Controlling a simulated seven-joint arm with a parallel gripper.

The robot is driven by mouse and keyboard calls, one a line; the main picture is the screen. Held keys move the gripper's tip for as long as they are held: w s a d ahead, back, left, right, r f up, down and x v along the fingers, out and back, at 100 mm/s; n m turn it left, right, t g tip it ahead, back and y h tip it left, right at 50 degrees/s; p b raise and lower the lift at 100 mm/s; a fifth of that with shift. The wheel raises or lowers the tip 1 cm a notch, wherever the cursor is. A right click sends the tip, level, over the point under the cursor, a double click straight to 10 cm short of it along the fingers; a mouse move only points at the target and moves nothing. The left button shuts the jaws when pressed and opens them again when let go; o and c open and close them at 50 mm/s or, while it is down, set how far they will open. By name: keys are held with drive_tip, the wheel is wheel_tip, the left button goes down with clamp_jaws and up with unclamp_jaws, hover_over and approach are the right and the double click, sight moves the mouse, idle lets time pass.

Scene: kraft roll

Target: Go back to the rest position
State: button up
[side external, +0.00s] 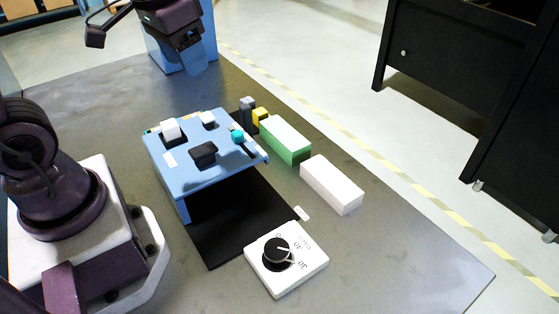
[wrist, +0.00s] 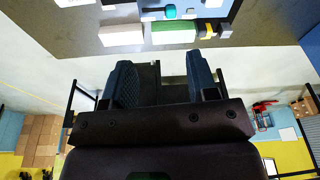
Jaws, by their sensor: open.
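My gripper (side external: 193,62) hangs at the top of the side external view, above the far end of the table. It is well clear of the blue panel and the blocks. In the wrist view, my gripper (wrist: 160,80) has its two dark blue fingers apart. No object shows held between them; dark furniture stands in the background there. The blue raised panel (side external: 190,181) stands on the table with white and black knobs and a teal knob (side external: 237,136) on top.
A white dial box (side external: 303,272), a white block (side external: 331,184), a green-and-white block (side external: 284,139), a yellow block (side external: 261,117) and a grey block (side external: 247,112) stand around the panel. A black mat (side external: 230,225) lies under it. The table (side external: 420,258) is bare at right.

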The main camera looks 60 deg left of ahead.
drive_tip(key=s+d+r+m+t, duration=0.1)
drive_tip(key=s+d+r+t, duration=0.2)
drive_tip(key=s+d+r, duration=0.1)
drive_tip(key=shift+s+m, duration=0.3)
drive_tip(key=shift+s, duration=0.3)
